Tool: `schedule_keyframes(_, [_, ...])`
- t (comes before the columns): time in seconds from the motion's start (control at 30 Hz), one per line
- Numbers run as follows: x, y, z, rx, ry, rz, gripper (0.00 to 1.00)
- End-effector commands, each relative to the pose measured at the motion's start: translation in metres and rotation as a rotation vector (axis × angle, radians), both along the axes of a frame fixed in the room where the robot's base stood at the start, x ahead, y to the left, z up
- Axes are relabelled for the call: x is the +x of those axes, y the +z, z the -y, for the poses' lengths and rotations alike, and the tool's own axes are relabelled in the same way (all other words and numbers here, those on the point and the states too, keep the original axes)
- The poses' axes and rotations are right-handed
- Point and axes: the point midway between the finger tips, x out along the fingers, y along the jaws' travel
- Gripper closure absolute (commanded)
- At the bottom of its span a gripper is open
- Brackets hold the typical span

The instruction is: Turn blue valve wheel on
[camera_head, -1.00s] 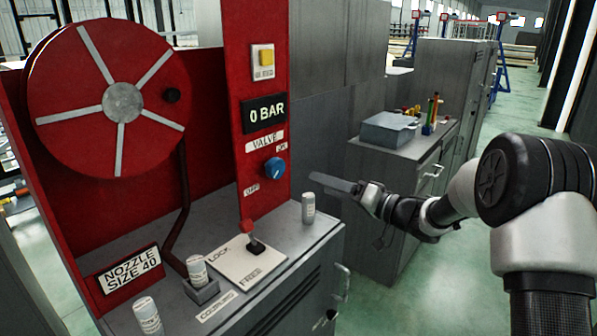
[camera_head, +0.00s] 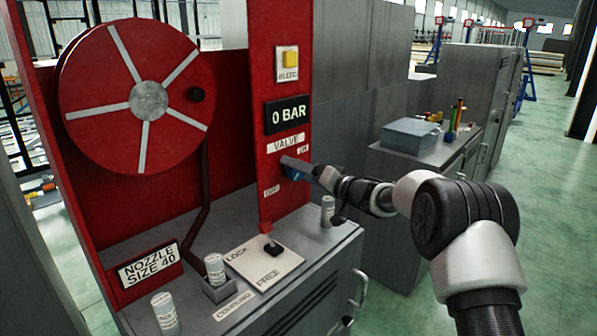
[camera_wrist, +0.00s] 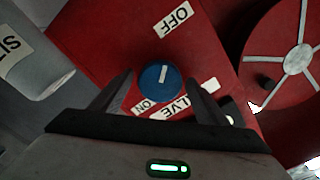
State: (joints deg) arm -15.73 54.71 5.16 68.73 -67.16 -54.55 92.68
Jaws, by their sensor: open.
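The blue valve wheel (camera_wrist: 160,82) is a round knob with a white pointer line, on a red panel (camera_wrist: 100,40). In the wrist view its pointer is nearer the OFF label (camera_wrist: 172,18) than the ON label (camera_wrist: 148,107). My gripper (camera_wrist: 158,88) is open, with one dark finger on each side of the wheel; I cannot tell whether they touch it. In the head view my gripper (camera_head: 288,165) is in front of the panel and hides most of the wheel (camera_head: 294,175).
The 0 BAR display (camera_head: 289,115) and a yellow button (camera_head: 290,58) are above the valve. A red lever (camera_head: 266,229) and a white cylinder (camera_head: 328,211) stand on the cabinet below. A large red reel (camera_head: 90,80) is at left.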

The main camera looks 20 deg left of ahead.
Motion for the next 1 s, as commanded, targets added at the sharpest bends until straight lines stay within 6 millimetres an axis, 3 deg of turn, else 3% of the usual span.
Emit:
schedule_keyframes(0.33, [0.0015,0.0000,-0.0032,-0.001,-0.001,0.000,0.34])
schedule_keyframes(0.57, [0.0014,0.0001,-0.0031,0.000,0.000,0.000,0.72])
schedule_keyframes(1.0, [0.0010,0.0002,-0.0030,-0.036,0.000,0.087,0.73])
